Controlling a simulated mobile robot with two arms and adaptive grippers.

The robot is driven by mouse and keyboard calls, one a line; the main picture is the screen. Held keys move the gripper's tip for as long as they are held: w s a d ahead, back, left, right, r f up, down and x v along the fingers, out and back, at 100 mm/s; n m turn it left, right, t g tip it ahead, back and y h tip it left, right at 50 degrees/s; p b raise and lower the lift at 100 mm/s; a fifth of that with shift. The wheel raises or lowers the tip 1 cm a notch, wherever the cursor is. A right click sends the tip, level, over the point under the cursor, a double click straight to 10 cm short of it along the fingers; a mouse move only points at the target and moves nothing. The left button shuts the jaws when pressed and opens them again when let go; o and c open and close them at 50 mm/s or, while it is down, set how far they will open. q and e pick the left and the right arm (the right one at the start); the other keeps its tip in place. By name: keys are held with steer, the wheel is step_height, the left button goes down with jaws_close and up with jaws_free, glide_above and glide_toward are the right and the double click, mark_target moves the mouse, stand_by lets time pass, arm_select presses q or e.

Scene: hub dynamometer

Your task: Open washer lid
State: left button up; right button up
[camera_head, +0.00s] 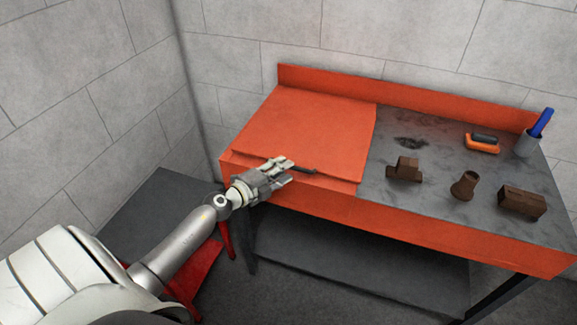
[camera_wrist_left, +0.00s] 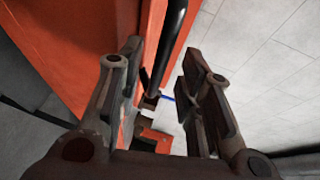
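The washer lid (camera_head: 308,125) is a flat orange panel on the left part of the orange parts washer, and it lies closed. A dark bar handle (camera_head: 306,170) sits at its front edge, partly hidden by my left gripper (camera_head: 287,172). In the left wrist view the black handle (camera_wrist_left: 172,45) runs through the gap between the open fingers of the left gripper (camera_wrist_left: 160,62). The fingers stand apart on either side of it in this view; I cannot tell whether they touch it. My right gripper is not in view.
Brown metal parts (camera_head: 405,170), an orange-and-black brush (camera_head: 482,142) and a grey cup (camera_head: 526,144) with a blue-handled tool stand on the grey worktop (camera_head: 430,205) to the right. An orange back rim (camera_head: 400,97) and a block wall stand behind. A red object (camera_head: 195,270) is below left.

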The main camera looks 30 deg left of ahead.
arm_select(q)
steer(key=shift+x, duration=1.65)
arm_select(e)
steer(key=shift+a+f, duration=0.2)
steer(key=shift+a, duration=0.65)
arm_select(q)
steer(key=shift+d, duration=0.1)
steer(key=shift+c, duration=0.2)
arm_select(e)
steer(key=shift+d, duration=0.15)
arm_select(q)
jaws_close()
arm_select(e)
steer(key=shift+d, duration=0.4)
